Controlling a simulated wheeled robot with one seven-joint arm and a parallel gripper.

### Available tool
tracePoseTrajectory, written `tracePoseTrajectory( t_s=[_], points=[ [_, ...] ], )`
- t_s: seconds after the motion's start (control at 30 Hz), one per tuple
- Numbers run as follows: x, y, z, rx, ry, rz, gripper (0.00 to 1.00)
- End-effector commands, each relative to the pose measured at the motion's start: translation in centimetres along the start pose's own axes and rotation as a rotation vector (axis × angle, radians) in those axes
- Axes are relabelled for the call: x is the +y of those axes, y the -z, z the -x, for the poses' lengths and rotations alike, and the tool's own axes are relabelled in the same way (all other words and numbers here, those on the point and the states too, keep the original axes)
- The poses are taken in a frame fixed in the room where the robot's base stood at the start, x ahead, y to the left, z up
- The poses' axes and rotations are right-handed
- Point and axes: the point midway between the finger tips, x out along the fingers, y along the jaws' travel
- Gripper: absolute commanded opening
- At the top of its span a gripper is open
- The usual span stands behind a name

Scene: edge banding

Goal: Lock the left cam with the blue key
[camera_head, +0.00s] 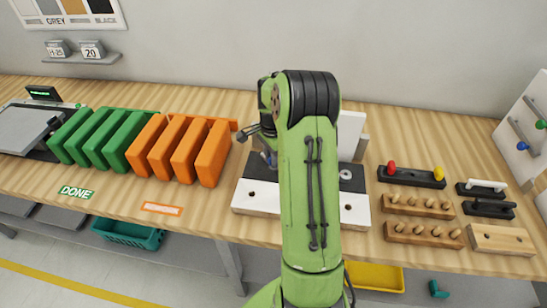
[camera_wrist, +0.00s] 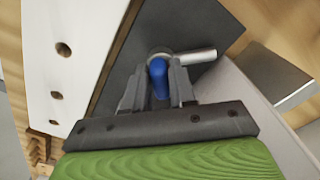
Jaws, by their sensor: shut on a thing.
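In the wrist view my gripper (camera_wrist: 157,88) is shut on the blue key (camera_wrist: 158,72), which stands between its two grey fingers. The key's far end meets a round silver part with a short silver bar (camera_wrist: 196,57) sticking out to the right, on a dark plate (camera_wrist: 125,72). I cannot tell whether the key is seated in a cam there. In the head view my green arm hides the gripper and most of the fixture; a trace of blue shows left of the arm. The fixture's white front block (camera_head: 252,198) shows on both sides of the arm.
Green panels (camera_head: 103,137) and orange panels (camera_head: 180,148) stand upright on the left of the bench. On the right are a black holder with red and yellow knobs (camera_head: 411,176) and wooden peg racks (camera_head: 424,233). Bare bench lies along the back.

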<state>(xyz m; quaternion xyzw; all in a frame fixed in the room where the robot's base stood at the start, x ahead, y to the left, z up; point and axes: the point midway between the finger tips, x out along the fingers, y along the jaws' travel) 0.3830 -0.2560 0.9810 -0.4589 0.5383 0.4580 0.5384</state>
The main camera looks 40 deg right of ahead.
Motion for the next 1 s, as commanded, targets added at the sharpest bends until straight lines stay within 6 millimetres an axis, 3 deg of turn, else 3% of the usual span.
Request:
tracePoseTrajectory(
  t_s=[0.27,0.5,0.8,1.0],
  points=[
    [-0.07,-0.1,-0.04,-0.001,0.0,-0.042,0.0],
    [-0.28,-0.08,-0.13,-0.002,-0.001,-0.408,0.0],
    [-0.28,-0.02,-0.05,-0.001,-0.001,-0.455,0.0],
    [-0.43,0.1,-0.17,0.0,-0.001,-0.701,0.0]
  ],
)
